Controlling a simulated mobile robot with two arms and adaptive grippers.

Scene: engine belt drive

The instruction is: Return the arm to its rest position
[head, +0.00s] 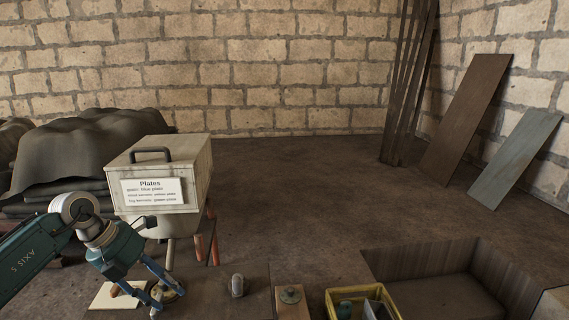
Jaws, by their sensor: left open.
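My left arm comes in from the left, and its teal gripper (167,301) points down over the near left of the dark work surface (215,305). Its two fingers are apart, and I see nothing held between them. A round brass-coloured part (170,287) sits right by the fingertips; I cannot tell whether a finger touches it. A pale flat plate (104,297) lies under and left of the gripper. My right gripper is not in view.
A lidded box labelled "Plates" (193,194) stands just behind the gripper. A grey rounded part (237,286), a wooden block with a round metal piece (291,296) and a yellow crate (335,291) with items lie to the right.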

